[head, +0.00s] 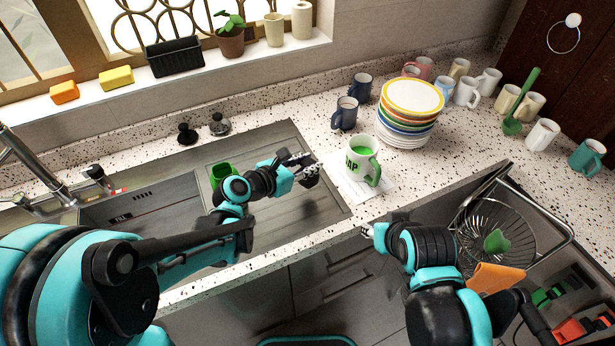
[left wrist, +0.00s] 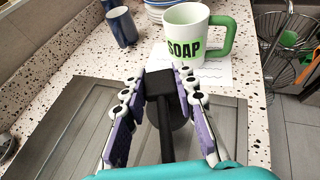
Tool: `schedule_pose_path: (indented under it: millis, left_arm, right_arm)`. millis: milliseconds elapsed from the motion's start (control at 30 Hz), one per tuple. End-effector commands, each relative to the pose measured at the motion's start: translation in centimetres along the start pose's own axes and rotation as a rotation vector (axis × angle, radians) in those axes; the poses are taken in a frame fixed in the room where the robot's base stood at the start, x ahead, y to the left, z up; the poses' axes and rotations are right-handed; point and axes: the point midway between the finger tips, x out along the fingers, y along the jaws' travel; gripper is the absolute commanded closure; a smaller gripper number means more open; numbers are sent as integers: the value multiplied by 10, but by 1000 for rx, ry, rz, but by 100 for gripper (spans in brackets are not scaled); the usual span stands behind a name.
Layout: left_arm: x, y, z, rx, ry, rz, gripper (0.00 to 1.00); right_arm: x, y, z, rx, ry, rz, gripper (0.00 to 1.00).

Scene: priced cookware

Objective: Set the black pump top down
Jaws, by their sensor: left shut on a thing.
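The black pump top (left wrist: 160,86) is between the purple-padded fingers of my left gripper (left wrist: 160,95) in the left wrist view, its stem pointing down the picture. In the head view, my left gripper (head: 306,170) hangs over the right part of the sink's drainboard; the pump top is hard to make out there. A white mug marked SOAP (left wrist: 185,38) with a green handle stands just beyond the gripper, apart from it. In the head view, this mug (head: 358,160) holds green liquid. My right gripper (head: 372,232) is near the counter's front edge; its fingers are too small to read.
The mug stands on a white paper sheet (head: 388,193). A plate stack (head: 410,100) and dark blue mugs (head: 345,114) stand behind. Several other mugs stand at the right. Two dark knobs (head: 187,134) sit behind the sink (head: 150,215). The counter left of the mug is clear.

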Motion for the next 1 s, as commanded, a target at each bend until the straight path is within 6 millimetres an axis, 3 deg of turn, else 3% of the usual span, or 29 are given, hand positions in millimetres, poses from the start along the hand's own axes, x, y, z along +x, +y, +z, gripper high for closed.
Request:
schedule_pose_path:
  millis: [167,367,767,800,833,867,1000]
  left_arm:
    - [5,3,-11,0,0,-2,100]
    - [17,3,-38,0,0,-1,100]
    - [18,2,-42,0,0,-1,100]
    - [18,2,-42,0,0,-1,65]
    - [18,2,-41,0,0,-1,57]
    - [18,2,-41,0,0,-1,52]
    - [17,2,-41,0,0,-1,52]
  right_arm:
    - [5,0,4,0,0,0,60]
    - [18,0,13,0,0,0,60]
    - [21,0,15,0,0,0,60]
    - [20,0,14,0,0,0,60]
    - [20,0,14,0,0,0,60]
    - [20,0,14,0,0,0,60]
    - [20,0,14,0,0,0,60]
